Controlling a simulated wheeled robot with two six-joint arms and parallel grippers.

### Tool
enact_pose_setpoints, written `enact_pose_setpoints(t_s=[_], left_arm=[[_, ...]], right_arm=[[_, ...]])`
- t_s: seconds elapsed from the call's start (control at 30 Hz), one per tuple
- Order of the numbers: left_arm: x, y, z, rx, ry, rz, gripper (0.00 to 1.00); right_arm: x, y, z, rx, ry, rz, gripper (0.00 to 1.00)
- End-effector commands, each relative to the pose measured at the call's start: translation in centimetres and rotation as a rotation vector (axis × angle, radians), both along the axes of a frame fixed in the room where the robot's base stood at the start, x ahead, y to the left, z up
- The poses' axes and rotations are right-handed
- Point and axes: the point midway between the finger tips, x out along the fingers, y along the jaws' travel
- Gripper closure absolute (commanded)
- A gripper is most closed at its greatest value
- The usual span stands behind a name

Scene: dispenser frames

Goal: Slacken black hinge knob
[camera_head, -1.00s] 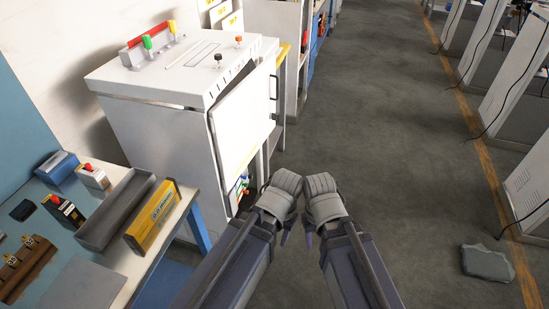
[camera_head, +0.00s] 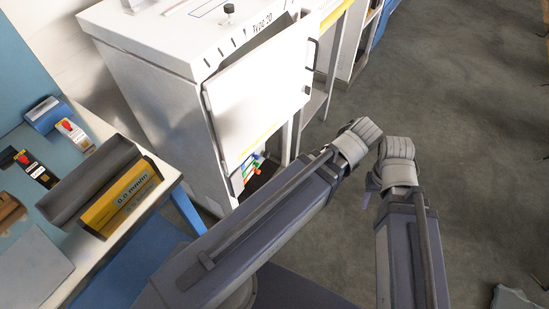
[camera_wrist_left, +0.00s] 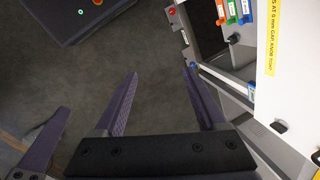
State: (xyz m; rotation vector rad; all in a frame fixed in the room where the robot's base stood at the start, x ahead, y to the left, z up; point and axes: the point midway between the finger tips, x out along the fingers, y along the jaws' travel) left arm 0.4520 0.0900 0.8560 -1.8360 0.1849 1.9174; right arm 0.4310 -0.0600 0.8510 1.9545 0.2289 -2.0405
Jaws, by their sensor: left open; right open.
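The white cabinet (camera_head: 150,60) stands at the upper left of the head view with its door (camera_head: 258,95) ajar. A black knob (camera_head: 229,10) stands on its top. In the left wrist view, small black knobs (camera_wrist_left: 279,127) (camera_wrist_left: 234,38) show along the white parts at the right; I cannot tell which is the hinge knob. My left gripper (camera_wrist_left: 160,74) is open and empty, its right finger close to the cabinet edge but not visibly on a knob. My right gripper (camera_head: 371,184) is open, with nothing seen in it, over the floor right of the cabinet; its jaws are partly hidden.
At the left, a table (camera_head: 85,270) holds a yellow box (camera_head: 122,197), a grey tray (camera_head: 92,178) and small devices. Coloured parts (camera_head: 252,166) show in the cabinet's opening. A dark box (camera_wrist_left: 75,15) shows in the left wrist view.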

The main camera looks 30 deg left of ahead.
Motion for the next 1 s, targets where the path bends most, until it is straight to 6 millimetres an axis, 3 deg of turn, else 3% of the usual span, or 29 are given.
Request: enact_pose_setpoints(t_s=[0.03,0.3,0.7,1.0], left_arm=[[1.0,1.0,-3.8,0.046,-0.002,-0.033,0.27],[4.7,6.7,-11.3,0.323,0.027,-0.229,0.27],[9.2,13.8,-19.7,0.734,0.194,-0.459,0.27],[11.8,17.4,-24.6,1.021,0.409,-0.575,0.27]], right_arm=[[0.0,0.0,-4.1,0.0,0.0,0.0,0.5],[0.0,0.0,-14.1,0.0,-0.002,0.0,0.5],[0.1,0.0,-28.6,-0.001,-0.004,0.001,0.5],[0.1,0.0,-39.4,-0.001,-0.007,0.002,0.5]])
